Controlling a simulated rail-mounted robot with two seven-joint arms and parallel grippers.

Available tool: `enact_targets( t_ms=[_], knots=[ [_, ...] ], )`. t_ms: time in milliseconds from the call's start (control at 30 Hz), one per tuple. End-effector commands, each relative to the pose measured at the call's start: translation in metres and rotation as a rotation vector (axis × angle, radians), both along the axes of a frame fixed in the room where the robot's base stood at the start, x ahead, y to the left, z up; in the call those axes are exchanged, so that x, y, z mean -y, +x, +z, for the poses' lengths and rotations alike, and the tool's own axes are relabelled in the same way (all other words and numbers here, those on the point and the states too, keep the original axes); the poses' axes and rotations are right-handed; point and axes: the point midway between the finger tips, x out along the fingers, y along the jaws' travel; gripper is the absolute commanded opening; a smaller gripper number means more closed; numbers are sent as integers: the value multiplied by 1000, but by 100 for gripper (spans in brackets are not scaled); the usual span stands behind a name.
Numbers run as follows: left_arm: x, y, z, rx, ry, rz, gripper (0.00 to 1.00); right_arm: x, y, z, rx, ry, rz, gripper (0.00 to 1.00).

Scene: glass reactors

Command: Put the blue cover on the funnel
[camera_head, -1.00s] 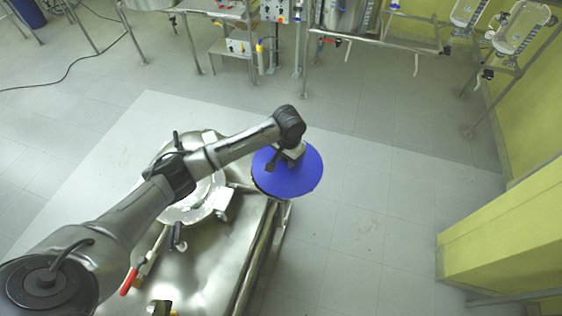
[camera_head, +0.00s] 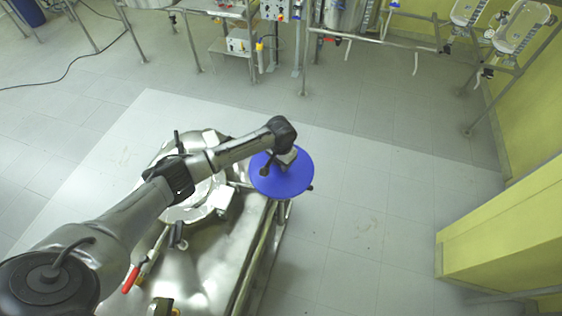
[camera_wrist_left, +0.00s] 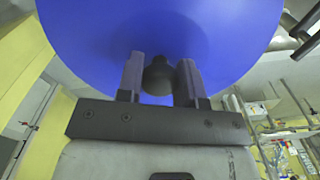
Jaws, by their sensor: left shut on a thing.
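The blue cover (camera_head: 290,179) is a flat round disc held out beyond the end of my left arm, near the right edge of the steel table. My left gripper (camera_head: 279,160) is above it and shut on its dark knob. In the left wrist view the cover (camera_wrist_left: 225,35) fills the upper part, and the two fingers of the gripper (camera_wrist_left: 160,78) stand on both sides of the knob. The funnel is the round steel vessel (camera_head: 207,218), as far as I can tell; my left arm hides much of it. My right gripper is not in view.
The steel table (camera_head: 215,265) carries clamps and a red-handled lever (camera_head: 131,279). Steel frames with equipment (camera_head: 240,42) stand at the back. A yellow-green wall part (camera_head: 505,235) is at the right. The floor (camera_head: 370,200) between is clear.

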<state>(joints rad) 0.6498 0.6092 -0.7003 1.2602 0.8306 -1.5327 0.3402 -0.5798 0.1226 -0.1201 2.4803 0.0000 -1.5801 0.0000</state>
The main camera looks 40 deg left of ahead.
Motion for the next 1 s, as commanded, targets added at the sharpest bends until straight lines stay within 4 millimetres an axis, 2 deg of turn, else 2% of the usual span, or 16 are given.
enact_targets(
  t_ms=[167,200,433,767,867,1000],
  knots=[
    [0,0,-2,1,0,0,7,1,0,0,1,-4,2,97],
    [0,0,-3,1,0,0,36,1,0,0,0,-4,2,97],
    [0,0,-3,0,0,0,58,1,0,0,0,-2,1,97],
    [0,0,1,1,0,0,60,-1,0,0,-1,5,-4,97],
    [0,1,12,3,-1,0,60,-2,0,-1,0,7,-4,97],
    [0,1,36,4,1,-1,60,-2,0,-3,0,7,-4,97]
  ],
)
